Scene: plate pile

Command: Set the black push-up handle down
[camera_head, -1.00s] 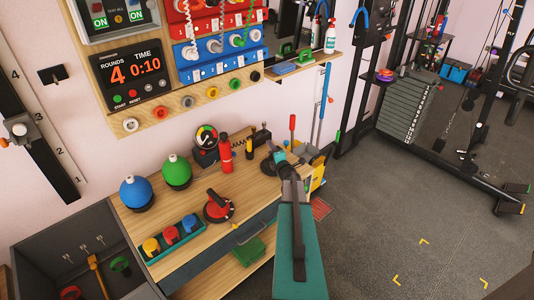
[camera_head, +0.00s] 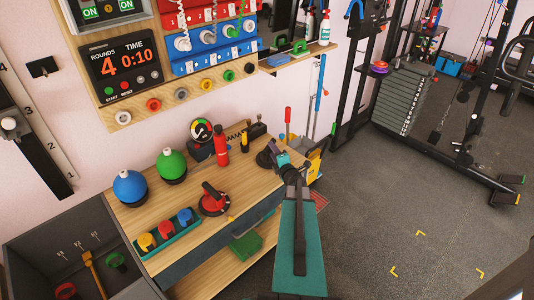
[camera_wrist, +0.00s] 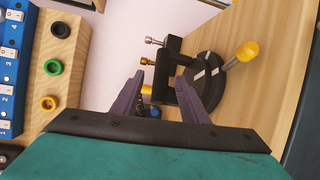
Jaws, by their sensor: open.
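The black push-up handle (camera_head: 266,157) stands on the wooden bench top near its right end. In the wrist view its round black base (camera_wrist: 207,75) with white marks and its dark upright part show just beyond my jaws. My gripper (camera_head: 281,160) is beside the handle, at its right in the head view. In the wrist view my gripper (camera_wrist: 160,80) is open, with its two dark fingers spread and the handle's near part close to the right fingertip. I cannot tell whether they touch. My arm hides some of the bench beyond.
A red push-up handle (camera_head: 213,202), a red cylinder (camera_head: 221,150) and a yellow-topped black piece (camera_head: 245,141) stand on the bench. Blue (camera_head: 129,187) and green (camera_head: 171,166) balls stand at the left. A wall panel with buttons is above; open floor lies right.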

